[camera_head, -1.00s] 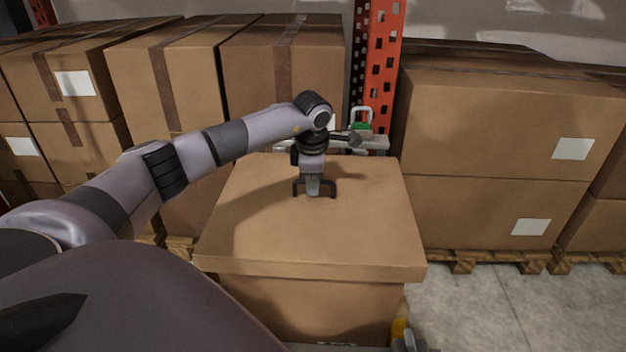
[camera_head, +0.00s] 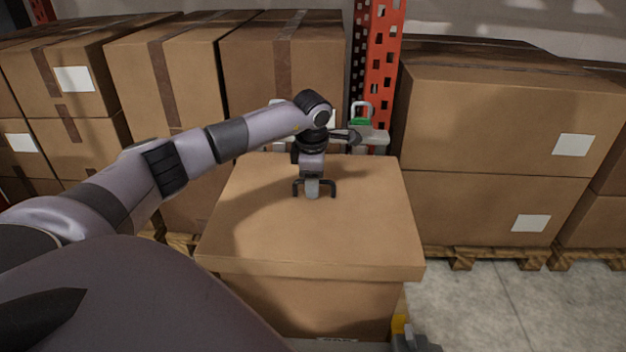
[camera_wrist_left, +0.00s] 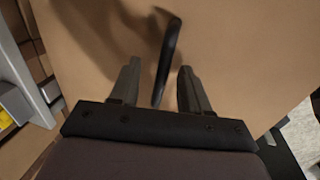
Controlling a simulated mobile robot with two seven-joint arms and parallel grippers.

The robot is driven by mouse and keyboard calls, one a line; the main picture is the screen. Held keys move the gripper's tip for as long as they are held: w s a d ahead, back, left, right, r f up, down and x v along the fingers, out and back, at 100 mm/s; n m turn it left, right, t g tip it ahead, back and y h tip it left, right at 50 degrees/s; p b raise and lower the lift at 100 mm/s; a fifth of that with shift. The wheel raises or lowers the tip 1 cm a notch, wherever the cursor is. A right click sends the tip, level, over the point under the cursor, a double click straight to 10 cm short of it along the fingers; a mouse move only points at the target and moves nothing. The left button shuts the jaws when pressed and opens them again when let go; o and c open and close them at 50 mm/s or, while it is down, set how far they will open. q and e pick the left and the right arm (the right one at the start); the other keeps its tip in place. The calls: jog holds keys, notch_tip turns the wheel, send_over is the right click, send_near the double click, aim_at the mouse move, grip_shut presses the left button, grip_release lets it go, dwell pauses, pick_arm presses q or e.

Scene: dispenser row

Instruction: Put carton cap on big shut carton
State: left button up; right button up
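The brown carton cap (camera_head: 370,215) lies flat over the top of the big carton (camera_head: 310,305), its rim overhanging the carton's front. A black handle (camera_head: 332,188) stands on the cap; it also shows as a dark bar in the wrist view (camera_wrist_left: 169,55). My left gripper (camera_head: 313,190) points down at the handle's middle. In the wrist view its two grey fingers (camera_wrist_left: 158,82) are apart, one on each side of the bar, with a gap on both sides. How the cap's far edge sits is hidden by my arm. My right gripper does not show.
Taped cartons (camera_head: 285,65) stand in rows behind and to the left. More stacked cartons (camera_head: 490,140) stand on pallets at the right. A red rack post (camera_head: 384,70) and a green padlock-like thing (camera_head: 360,117) are behind the cap. Bare floor (camera_head: 500,310) lies at front right.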

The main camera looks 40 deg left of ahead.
pick_arm(q)
notch_tip(320, 180, up, 7)
jog(key=s, duration=0.1)
jog(key=shift+d+p, duration=0.3)
jog(key=shift+d, duration=0.15)
dwell(0.5)
